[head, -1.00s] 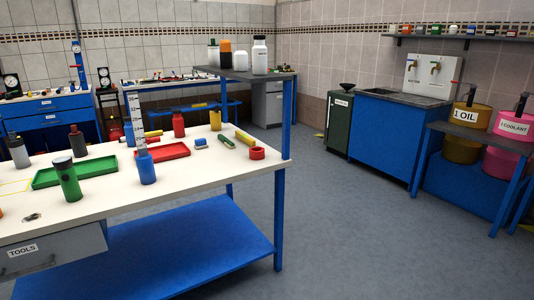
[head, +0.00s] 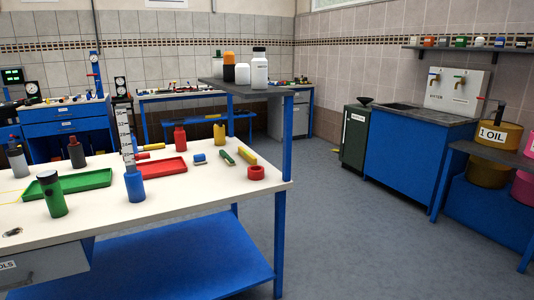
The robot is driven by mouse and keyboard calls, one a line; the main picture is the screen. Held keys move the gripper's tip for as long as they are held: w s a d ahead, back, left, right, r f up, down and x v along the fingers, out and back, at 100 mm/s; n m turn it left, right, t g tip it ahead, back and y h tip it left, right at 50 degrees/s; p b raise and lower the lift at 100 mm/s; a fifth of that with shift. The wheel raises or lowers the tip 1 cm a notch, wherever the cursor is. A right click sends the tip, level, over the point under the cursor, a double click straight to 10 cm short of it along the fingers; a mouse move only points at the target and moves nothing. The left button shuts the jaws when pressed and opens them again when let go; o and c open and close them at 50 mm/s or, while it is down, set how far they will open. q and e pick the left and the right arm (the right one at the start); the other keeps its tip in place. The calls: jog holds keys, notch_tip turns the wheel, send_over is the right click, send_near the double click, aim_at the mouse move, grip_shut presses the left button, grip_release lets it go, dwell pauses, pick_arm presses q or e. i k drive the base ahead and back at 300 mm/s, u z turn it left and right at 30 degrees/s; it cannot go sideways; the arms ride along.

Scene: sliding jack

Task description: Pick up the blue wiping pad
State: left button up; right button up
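A small blue block-like item (head: 200,158), which looks like the blue wiping pad, lies flat on the white-topped workbench (head: 190,194). It sits just right of the red tray (head: 160,169) and left of a green bar (head: 227,157). It is small in the head view, so its details are hard to make out. Neither of my grippers shows in this view, and nothing is seen touching the pad.
A red ring (head: 256,173) and a yellow bar (head: 246,156) lie right of the pad. A blue graduated cylinder (head: 135,186) and a green bottle (head: 53,194) stand nearer. A raised grey shelf (head: 241,91) holds bottles. Floor right of the bench is clear.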

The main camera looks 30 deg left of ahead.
aim_at(199, 159)
jog(key=i, duration=1.1)
jog(key=u, duration=0.45)
